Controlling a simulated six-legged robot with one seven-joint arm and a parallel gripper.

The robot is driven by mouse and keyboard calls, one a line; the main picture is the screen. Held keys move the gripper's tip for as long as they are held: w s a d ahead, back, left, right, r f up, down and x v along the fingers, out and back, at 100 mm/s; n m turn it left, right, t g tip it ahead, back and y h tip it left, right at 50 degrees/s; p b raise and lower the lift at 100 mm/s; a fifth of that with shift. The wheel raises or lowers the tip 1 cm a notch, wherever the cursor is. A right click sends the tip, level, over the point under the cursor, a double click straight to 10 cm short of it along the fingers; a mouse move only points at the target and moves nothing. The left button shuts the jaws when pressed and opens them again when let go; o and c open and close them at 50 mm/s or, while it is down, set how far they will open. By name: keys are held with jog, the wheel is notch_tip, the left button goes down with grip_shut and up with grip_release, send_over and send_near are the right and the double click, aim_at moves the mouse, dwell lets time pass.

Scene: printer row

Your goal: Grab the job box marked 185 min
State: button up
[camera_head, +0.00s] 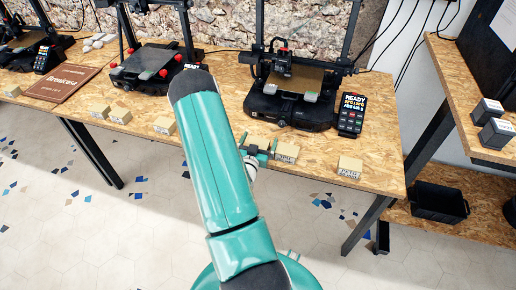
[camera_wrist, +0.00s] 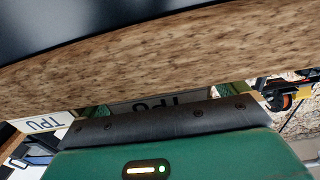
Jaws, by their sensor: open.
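Several small tan job boxes stand along the front edge of the printer table: one beside my gripper (camera_head: 287,152), one further right (camera_head: 350,167), one left of my arm (camera_head: 162,125) and others further left (camera_head: 120,115). Their printed minutes are too small to read, so I cannot tell which is marked 185 min. My gripper (camera_head: 259,147) is open at the table's front edge, just left of the nearest box; my arm partly hides it. In the wrist view a dark pad of my gripper (camera_wrist: 165,122) lies below a speckled brown band, with nothing clearly held.
Black printers (camera_head: 290,95) with a READY screen (camera_head: 350,115) stand behind the boxes. A brown sign (camera_head: 68,85) lies at left.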

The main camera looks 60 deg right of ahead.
jog(key=shift+c, duration=0.2)
jog(key=c, duration=1.1)
jog(key=shift+r, duration=0.2)
